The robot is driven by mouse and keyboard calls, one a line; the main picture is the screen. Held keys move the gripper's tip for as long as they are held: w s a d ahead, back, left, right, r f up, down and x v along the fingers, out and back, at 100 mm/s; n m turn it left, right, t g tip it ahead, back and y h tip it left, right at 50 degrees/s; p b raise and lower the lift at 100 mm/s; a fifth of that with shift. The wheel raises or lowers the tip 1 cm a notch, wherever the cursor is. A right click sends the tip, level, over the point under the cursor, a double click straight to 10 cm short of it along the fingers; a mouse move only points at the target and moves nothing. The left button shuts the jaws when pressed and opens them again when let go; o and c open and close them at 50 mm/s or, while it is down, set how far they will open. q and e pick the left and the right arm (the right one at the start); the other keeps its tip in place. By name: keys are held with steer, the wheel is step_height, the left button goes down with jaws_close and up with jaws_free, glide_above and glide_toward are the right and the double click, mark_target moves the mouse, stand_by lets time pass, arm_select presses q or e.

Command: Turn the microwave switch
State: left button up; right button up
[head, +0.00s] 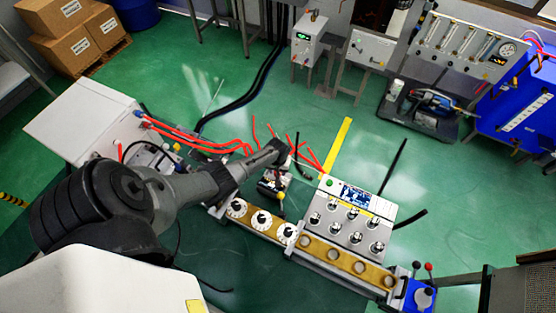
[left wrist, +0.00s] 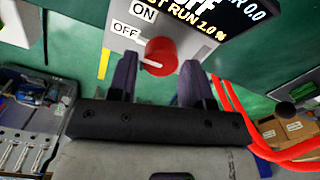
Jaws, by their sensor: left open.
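The switch is a round red knob (left wrist: 161,52) with a white pointer line. It sits on a grey panel in the left wrist view, beside white ON and OFF labels (left wrist: 125,30). The pointer points left, just below the OFF label. My left gripper (left wrist: 160,64) is open, with its dark fingertips to the left and right of the knob in the picture. I cannot tell whether they touch it. In the head view my left gripper (head: 283,150) is at mid-picture, and I cannot make out the knob there. My right gripper is not in view.
A dark display (left wrist: 215,30) adjoins the knob. Red hoses (head: 200,143) run beside my left arm. A panel with several knobs (head: 345,218) and a row of white dials (head: 262,220) lie to the lower right. Green floor (head: 370,130) is open beyond.

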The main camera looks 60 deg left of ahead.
arm_select(q)
step_height(320, 180, up, 12)
steer(key=p, duration=0.2)
steer(key=shift+p, duration=0.3)
stand_by(0.6)
